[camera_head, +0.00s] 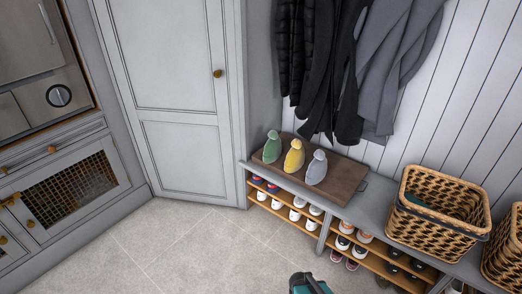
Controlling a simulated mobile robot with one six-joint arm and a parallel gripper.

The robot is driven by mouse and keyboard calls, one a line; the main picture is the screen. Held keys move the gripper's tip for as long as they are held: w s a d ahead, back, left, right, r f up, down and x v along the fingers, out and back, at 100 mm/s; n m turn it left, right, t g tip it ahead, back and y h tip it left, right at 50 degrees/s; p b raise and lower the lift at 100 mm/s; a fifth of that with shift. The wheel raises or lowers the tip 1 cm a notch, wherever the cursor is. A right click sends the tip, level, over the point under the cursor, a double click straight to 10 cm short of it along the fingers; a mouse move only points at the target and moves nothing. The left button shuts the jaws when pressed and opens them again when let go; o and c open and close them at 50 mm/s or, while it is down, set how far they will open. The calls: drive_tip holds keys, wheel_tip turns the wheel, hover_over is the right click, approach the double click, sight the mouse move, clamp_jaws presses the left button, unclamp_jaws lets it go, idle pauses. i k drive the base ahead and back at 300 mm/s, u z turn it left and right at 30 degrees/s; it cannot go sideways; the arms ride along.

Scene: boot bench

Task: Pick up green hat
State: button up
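The green hat (272,147) is a small, pointed knit shape. It stands at the left end of a row on a brown board (343,188) on the grey bench. A yellow hat (294,157) stands just to its right, and a grey hat (316,168) stands right of that. The green hat is in plain view, with nothing on top of it.
Dark coats (330,65) and a grey coat (395,60) hang above the board. A wicker basket (438,215) stands on the bench at right, with another at the edge. Shoes fill the shelves below. A grey cabinet (170,100) stands at left. The tiled floor (200,250) is clear.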

sight(272, 149)
drive_tip(key=z, duration=1.1)
drive_tip(key=k, duration=0.15)
drive_tip(key=u, duration=2.95)
drive_tip(key=i, duration=1.95)
drive_tip(key=z, duration=0.8)
drive_tip(key=i, duration=0.7)
drive_tip(key=z, duration=0.8)
drive_tip(key=i, duration=0.65)
drive_tip(key=z, duration=0.2)
